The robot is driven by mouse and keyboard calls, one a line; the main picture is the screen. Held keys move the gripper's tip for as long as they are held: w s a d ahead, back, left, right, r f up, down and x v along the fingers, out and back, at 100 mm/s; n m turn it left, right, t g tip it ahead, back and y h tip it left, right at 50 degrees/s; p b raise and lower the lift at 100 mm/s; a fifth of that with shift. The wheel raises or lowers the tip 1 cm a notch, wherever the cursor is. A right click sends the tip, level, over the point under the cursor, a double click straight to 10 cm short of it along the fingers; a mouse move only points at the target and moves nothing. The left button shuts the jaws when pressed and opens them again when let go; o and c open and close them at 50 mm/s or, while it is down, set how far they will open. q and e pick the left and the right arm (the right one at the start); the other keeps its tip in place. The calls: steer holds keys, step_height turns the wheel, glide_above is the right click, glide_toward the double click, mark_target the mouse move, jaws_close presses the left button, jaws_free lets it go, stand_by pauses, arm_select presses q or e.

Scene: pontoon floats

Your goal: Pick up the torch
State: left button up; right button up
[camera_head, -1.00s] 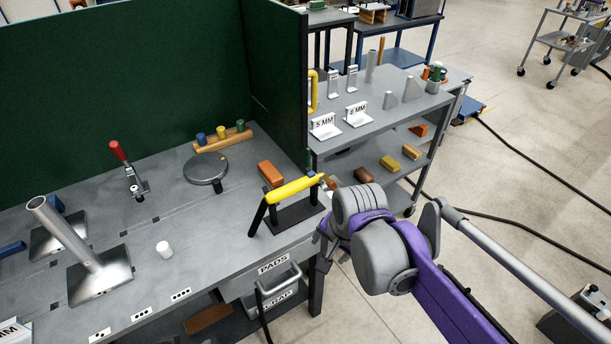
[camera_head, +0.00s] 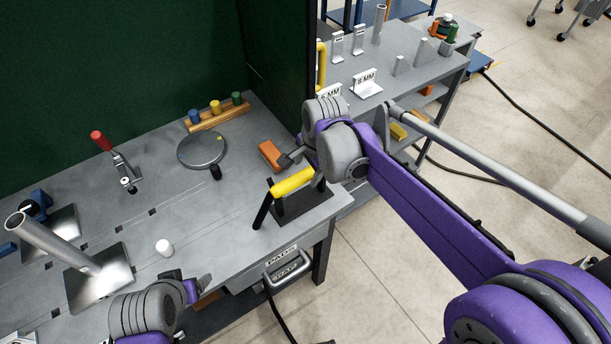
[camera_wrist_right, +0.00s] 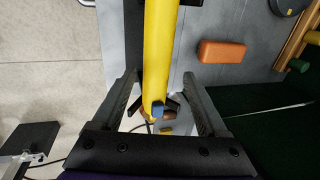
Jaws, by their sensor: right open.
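The torch (camera_head: 293,182) has a yellow body and a black handle that slants down at its left end. It rests on a black stand near the front right corner of the workbench. In the right wrist view the yellow torch (camera_wrist_right: 158,50) runs up the picture between the open fingers of my right gripper (camera_wrist_right: 162,80). In the head view my right gripper (camera_head: 305,170) is at the torch's right end and hides part of it. Contact cannot be made out. My left gripper (camera_head: 188,281) is low at the bench's front edge, and its jaws are unclear.
An orange block (camera_head: 270,154) lies behind the torch, also in the wrist view (camera_wrist_right: 221,52). A green panel (camera_head: 130,70) closes the back.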

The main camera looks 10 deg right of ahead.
steer(key=x, duration=0.5)
steer(key=shift+s+f, duration=0.1)
steer(key=shift+f, duration=0.35)
steer(key=shift+c, duration=0.3)
steer(key=shift+r, duration=0.1)
jaws_close()
